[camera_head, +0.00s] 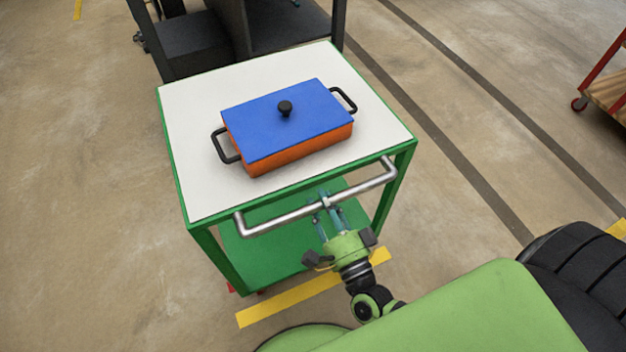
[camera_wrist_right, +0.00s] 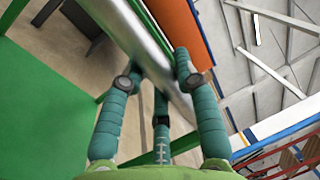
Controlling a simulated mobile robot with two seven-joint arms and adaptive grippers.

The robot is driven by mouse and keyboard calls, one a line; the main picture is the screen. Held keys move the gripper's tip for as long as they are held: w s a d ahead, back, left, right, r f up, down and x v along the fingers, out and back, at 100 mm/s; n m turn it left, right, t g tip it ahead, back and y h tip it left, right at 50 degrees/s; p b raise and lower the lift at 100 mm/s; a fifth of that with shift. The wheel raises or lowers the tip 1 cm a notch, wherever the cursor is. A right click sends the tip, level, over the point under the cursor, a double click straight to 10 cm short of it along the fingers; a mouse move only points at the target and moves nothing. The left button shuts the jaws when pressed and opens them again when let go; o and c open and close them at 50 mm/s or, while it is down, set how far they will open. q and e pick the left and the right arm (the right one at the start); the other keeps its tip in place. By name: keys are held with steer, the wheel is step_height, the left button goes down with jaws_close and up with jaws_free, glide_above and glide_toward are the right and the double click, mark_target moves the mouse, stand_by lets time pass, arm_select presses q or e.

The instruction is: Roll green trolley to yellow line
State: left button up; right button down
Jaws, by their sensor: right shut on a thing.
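The green trolley (camera_head: 178,146) stands in the middle of the head view, with a white top, a green lower shelf and a silver handle bar (camera_head: 275,219) on its near side. My right gripper (camera_head: 327,203) is shut on the handle bar, right of its middle. In the right wrist view the teal fingers (camera_wrist_right: 160,75) close around the silver bar (camera_wrist_right: 130,30). The yellow line (camera_head: 285,301) lies on the floor at the trolley's near side, under or just in front of its near edge; the trolley hides part of it. My left gripper is not in view.
A blue-lidded orange pot (camera_head: 285,130) with black handles sits on the trolley top. A dark cart or shelf (camera_head: 195,45) stands just behind the trolley. A red-framed cart (camera_head: 605,85) is at the far right. Floor left and right of the trolley is clear.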

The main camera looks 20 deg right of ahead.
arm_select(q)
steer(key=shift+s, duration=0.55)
arm_select(e)
steer(key=shift+s+d, duration=0.1)
steer(key=shift+s, duration=1.45)
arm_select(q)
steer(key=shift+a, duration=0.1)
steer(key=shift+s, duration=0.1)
arm_select(e)
steer(key=c, duration=0.9)
jaws_free()
steer(key=s+f, duration=0.2)
steer(key=s, duration=0.9)
steer(key=shift+s+d+f, duration=0.15)
steer(key=shift+s+d, duration=0.05)
steer(key=shift+s, duration=0.2)
